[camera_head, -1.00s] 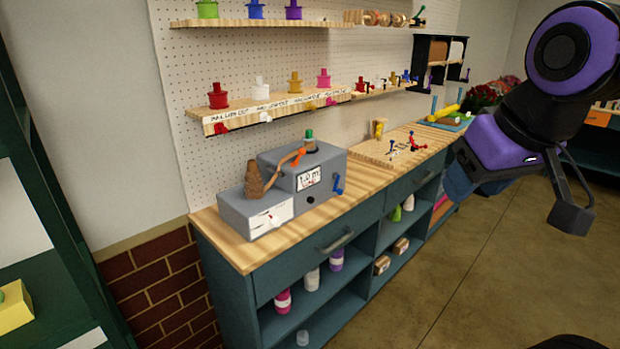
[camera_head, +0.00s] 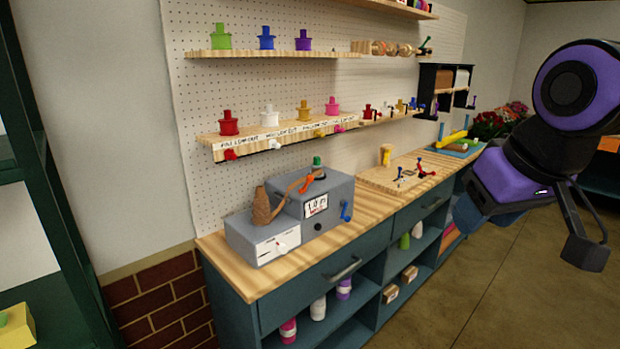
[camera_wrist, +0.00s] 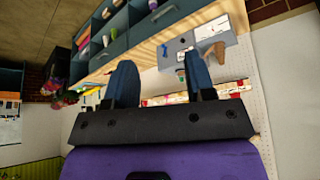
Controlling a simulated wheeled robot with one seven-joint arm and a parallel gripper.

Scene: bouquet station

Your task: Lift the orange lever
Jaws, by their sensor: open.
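The orange lever (camera_head: 306,184) is a short tilted handle at the top of a grey machine (camera_head: 331,195) with a white dial face, on the wooden counter. A green knob (camera_head: 317,162) stands just beside it.
A blue crank (camera_head: 346,211) sticks out of the machine's right side. A shelf with colored knobs (camera_head: 270,133) hangs above the machine on the pegboard. A wooden board with small pieces (camera_head: 400,178) lies farther right on the counter. Floor in front is clear.

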